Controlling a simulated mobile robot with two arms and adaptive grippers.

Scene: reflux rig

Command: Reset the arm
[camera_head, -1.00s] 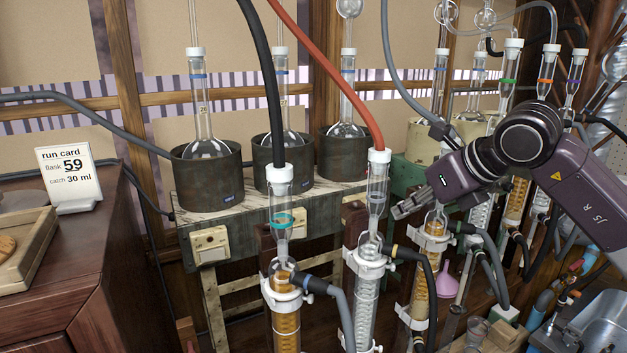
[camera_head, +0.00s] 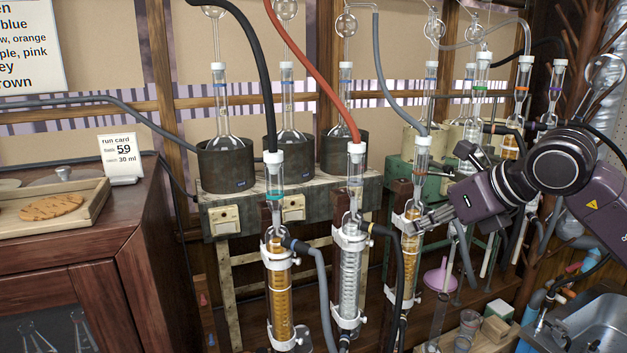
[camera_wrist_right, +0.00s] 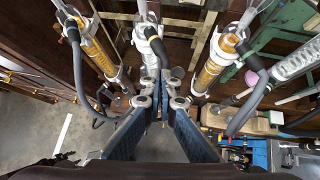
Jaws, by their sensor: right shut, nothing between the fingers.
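My right arm enters from the right in the head view, and its gripper (camera_head: 412,228) points left. The gripper is shut and empty, in front of the upper part of the amber-filled condenser (camera_head: 405,250), third from the left. It overlaps that condenser in the picture; I cannot tell whether they touch. In the right wrist view, the fingertips (camera_wrist_right: 166,82) meet near the centre, below the white collar of the clear condenser. My left gripper is not in view.
A clear condenser (camera_head: 349,285) and an amber one (camera_head: 279,303) stand left of my gripper, with hoses attached. Round-bottomed flasks sit in dark heating pots (camera_head: 226,168) behind. A metal sink (camera_head: 592,310) is at lower right. A wooden cabinet (camera_head: 60,255) holds a run card (camera_head: 121,160).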

